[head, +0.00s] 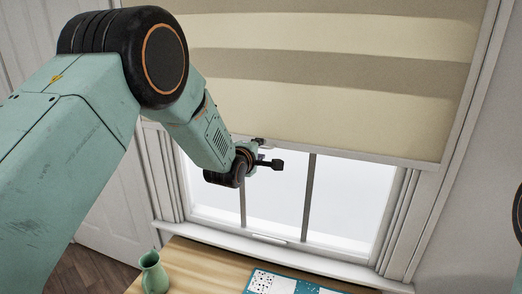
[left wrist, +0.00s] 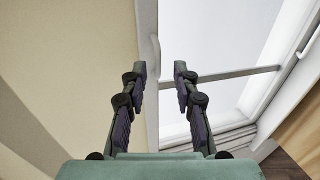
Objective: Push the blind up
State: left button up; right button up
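The blind (head: 330,95) is cream with brown-grey bands and covers the upper window in the head view. Its pale bottom bar (head: 370,157) hangs partway down, with bare glass below. My left gripper (head: 268,158) is at this bar, left of its middle. In the left wrist view the gripper (left wrist: 160,75) is open, its two dark fingers apart. The blind's fabric (left wrist: 75,60) is on the left, and its white bottom bar (left wrist: 148,25) runs between the fingers. A small white tab (left wrist: 155,50) shows on the bar beyond the fingertips. I cannot tell whether the fingers touch it. My right gripper is out of view.
The window sill (head: 255,240) runs below the glass. A wooden tabletop (head: 205,262) stands in front, bearing a green jug (head: 153,272) and a blue-and-white patterned item (head: 272,283). A white panelled door (head: 110,205) is at left. The space before the lower glass is clear.

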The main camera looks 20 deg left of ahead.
pick_arm(q)
jog(key=shift+w+d, duration=0.5)
jog(key=shift+w, duration=0.15)
jog(key=shift+w+a+f, duration=0.15)
jog(key=shift+w+a, duration=0.05)
jog(key=shift+a, duration=0.15)
jog(key=shift+c, duration=0.2)
jog(key=shift+s+d, duration=0.1)
jog(key=shift+d, duration=0.2)
jog(key=c, duration=0.5)
jog(key=shift+a, duration=0.15)
grip_shut()
jog(key=shift+r, duration=0.2)
